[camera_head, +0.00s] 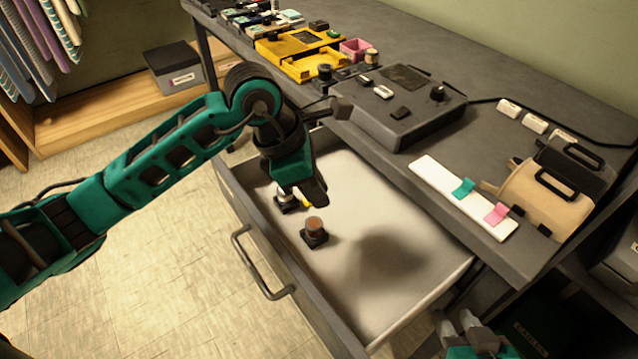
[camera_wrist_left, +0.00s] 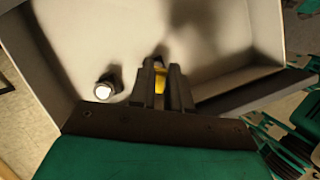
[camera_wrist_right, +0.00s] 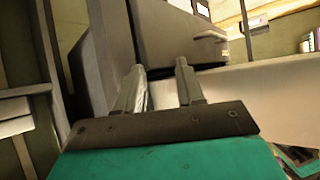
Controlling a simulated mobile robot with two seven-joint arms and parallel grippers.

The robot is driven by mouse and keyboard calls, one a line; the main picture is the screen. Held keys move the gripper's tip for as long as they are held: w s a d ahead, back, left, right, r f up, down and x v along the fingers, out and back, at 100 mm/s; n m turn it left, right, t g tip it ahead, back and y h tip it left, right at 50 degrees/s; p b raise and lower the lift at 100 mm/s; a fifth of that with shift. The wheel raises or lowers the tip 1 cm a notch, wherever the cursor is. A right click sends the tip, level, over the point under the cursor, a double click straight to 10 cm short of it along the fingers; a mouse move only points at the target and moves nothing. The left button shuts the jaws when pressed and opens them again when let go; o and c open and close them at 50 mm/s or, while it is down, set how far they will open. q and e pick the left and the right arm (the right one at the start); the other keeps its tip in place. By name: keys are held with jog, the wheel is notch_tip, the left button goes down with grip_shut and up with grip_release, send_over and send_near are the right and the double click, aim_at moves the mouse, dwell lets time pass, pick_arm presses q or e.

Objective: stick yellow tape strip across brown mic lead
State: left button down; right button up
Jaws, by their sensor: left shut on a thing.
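My left gripper (camera_head: 308,198) reaches down into the open drawer. In the left wrist view its fingers (camera_wrist_left: 163,88) are shut on a small yellow thing (camera_wrist_left: 160,80); its shape is mostly hidden, so I cannot tell if it is the tape strip. A bit of yellow (camera_head: 306,203) shows beside the gripper in the head view. My right gripper (camera_head: 470,325) is low at the bottom right, by the drawer's near corner; its fingers (camera_wrist_right: 158,85) are apart and empty. A white card (camera_head: 440,187) holds a teal strip (camera_head: 463,187) and a pink strip (camera_head: 496,213). I cannot identify a brown mic lead.
The pulled-out drawer (camera_head: 375,285) holds a brown-topped black piece (camera_head: 314,233) and a silver-topped one (camera_head: 286,202). A black cable with white tags (camera_head: 535,122) runs along the back.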

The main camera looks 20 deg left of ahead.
aim_at(316, 223)
pick_arm(q)
jog(key=shift+f+b, duration=1.6)
jog(key=shift+f, duration=0.85)
jog(key=shift+f+b, duration=0.2)
jog(key=shift+b, duration=0.25)
jog(key=shift+f+b, duration=0.35)
jog(key=shift+f, duration=0.05)
dwell(0.4)
